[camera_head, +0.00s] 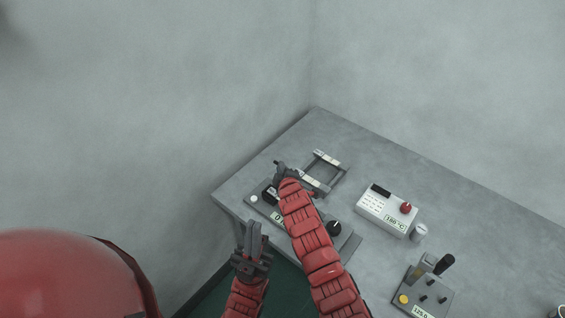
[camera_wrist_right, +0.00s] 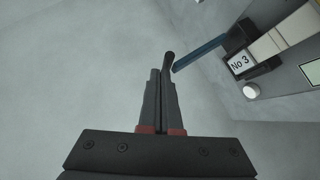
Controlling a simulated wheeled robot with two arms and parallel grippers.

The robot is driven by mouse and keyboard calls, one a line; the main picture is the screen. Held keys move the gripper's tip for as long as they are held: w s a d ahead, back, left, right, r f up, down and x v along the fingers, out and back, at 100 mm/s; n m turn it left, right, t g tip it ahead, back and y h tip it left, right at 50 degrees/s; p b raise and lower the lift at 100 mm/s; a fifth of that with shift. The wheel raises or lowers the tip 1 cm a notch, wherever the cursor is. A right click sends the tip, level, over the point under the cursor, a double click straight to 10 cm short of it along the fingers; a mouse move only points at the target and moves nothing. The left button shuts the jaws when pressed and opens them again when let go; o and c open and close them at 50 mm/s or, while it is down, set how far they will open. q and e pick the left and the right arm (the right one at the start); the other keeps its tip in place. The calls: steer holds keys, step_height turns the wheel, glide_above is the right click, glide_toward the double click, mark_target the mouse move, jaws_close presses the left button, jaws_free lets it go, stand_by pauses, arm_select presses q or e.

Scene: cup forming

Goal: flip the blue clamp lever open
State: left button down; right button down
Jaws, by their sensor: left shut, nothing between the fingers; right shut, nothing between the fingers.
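The blue clamp lever (camera_wrist_right: 202,53) shows in the right wrist view as a narrow blue bar. It runs from a dark block by the "No 3" label (camera_wrist_right: 240,64) down-left to a spot beside my right gripper's fingertips (camera_wrist_right: 161,78). A dark round-ended rod (camera_wrist_right: 168,57) stands at the lever's free end; I cannot tell whether it touches the fingers. My right gripper (camera_head: 279,168) is shut and empty, over the far-left part of the device (camera_head: 264,208) in the head view, where I cannot make out the lever. My left gripper (camera_head: 253,236) is shut and empty, by the table's front edge.
A metal frame (camera_head: 341,177) lies behind the device. A white button (camera_head: 253,198) is at its left end and a black knob (camera_head: 334,227) at its right. A white controller box (camera_head: 377,213) and a grey box with a lever (camera_head: 433,294) stand rightward. Walls border the table.

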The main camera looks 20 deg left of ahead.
steer(key=b, duration=0.1)
steer(key=w, duration=0.1)
steer(key=w+g+b, duration=0.1)
steer(key=shift+w+d+f+m+b, duration=0.1)
steer(key=shift+d+f+m+b, duration=0.2)
steer(key=shift+d, duration=0.05)
steer(key=shift+r, duration=0.15)
steer(key=shift+r, duration=0.15)
